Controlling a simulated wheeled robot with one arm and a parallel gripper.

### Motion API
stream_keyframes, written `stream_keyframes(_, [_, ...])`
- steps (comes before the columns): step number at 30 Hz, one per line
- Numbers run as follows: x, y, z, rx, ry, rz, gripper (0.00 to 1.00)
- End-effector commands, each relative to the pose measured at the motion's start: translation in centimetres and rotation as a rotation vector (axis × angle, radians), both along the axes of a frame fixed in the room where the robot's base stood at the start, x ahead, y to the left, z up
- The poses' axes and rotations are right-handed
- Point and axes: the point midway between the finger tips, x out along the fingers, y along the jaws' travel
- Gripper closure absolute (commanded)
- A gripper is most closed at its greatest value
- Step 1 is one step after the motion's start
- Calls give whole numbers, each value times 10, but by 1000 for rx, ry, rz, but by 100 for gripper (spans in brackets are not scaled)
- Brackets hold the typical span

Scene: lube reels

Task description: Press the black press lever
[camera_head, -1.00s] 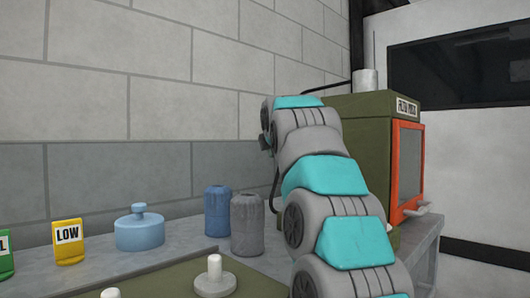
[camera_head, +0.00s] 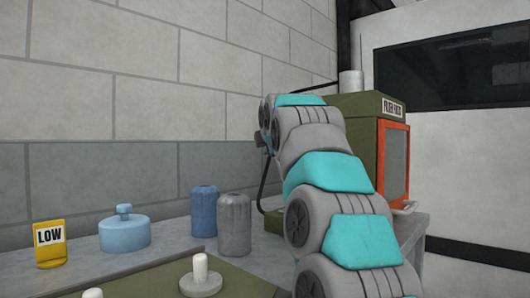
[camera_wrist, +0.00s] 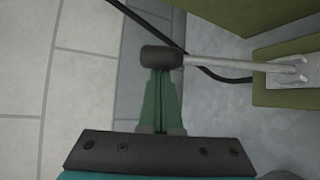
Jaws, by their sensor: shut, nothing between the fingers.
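The press lever shows in the wrist view as a black cylindrical grip (camera_wrist: 161,57) on a grey rod, which runs right to a forked grey bracket (camera_wrist: 286,70). My gripper (camera_wrist: 161,78) is shut and empty, its dark green fingers close together. The fingertips end right at the black grip, which covers them in this view; I cannot tell whether they touch. In the head view my arm stands in front of the olive-green press (camera_head: 354,104), and my gripper and the lever are hidden.
A black cable runs near the lever. On the bench stand a blue ridged container (camera_head: 203,211), a grey one (camera_head: 234,225), a blue lidded pot (camera_head: 124,232) and a yellow LOW box (camera_head: 49,245). A grey wall rises behind.

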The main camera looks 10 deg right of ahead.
Motion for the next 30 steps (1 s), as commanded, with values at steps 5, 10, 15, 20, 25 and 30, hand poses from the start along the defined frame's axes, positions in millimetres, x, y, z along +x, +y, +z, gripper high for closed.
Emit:
stream_keyframes(5, [-3, -2, -1, 14, -14, -1, 100])
stream_keyframes(10, [-6, -5, 1, 28, -35, -2, 100])
stream_keyframes(15, [-11, -10, 1, 51, -67, -2, 100])
stream_keyframes(20, [-21, -17, 4, 93, -127, -2, 100])
stream_keyframes(25, [-38, -29, 5, 165, -225, -2, 100])
stream_keyframes(30, [-57, -41, 6, 248, -339, -1, 100])
